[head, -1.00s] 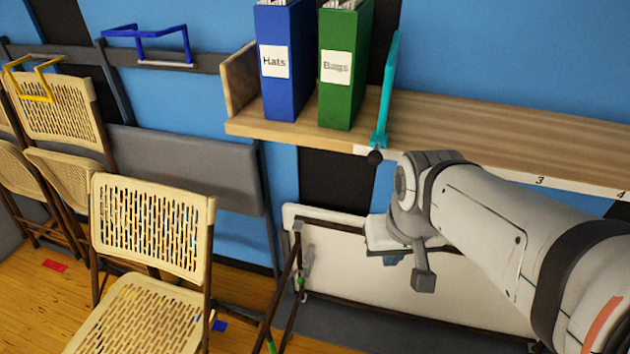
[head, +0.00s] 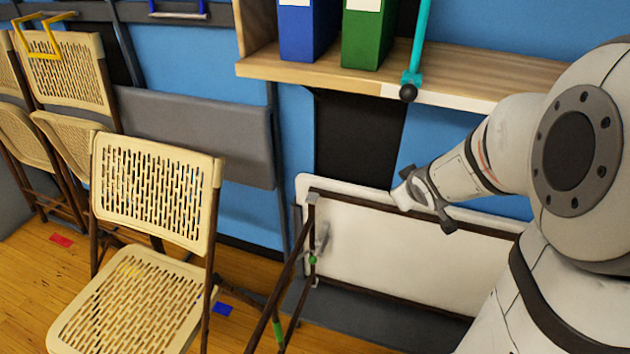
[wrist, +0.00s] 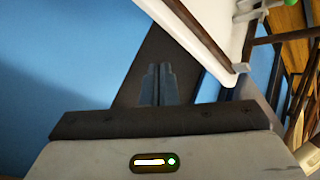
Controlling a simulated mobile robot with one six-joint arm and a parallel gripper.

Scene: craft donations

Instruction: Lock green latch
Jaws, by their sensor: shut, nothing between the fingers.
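A small green latch (head: 313,260) sits on the dark leg frame of a folded white table (head: 400,245), low in the head view. A grey bracket or lever is just above it; whether the latch is locked is too small to tell. A green part, probably the latch, shows at the top edge of the wrist view (wrist: 268,4). My gripper (wrist: 158,85) is shut and empty, its two fingers together. In the head view my gripper's body is near the table's upper edge, right of and above the latch, apart from it. Its fingertips are not clear there.
A beige folding chair (head: 155,190) stands left of the table. A wooden shelf (head: 480,80) above holds a blue binder (head: 303,30), a green binder (head: 366,38) and a cyan bar with a black knob (head: 408,92). A dark panel (head: 355,140) is behind.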

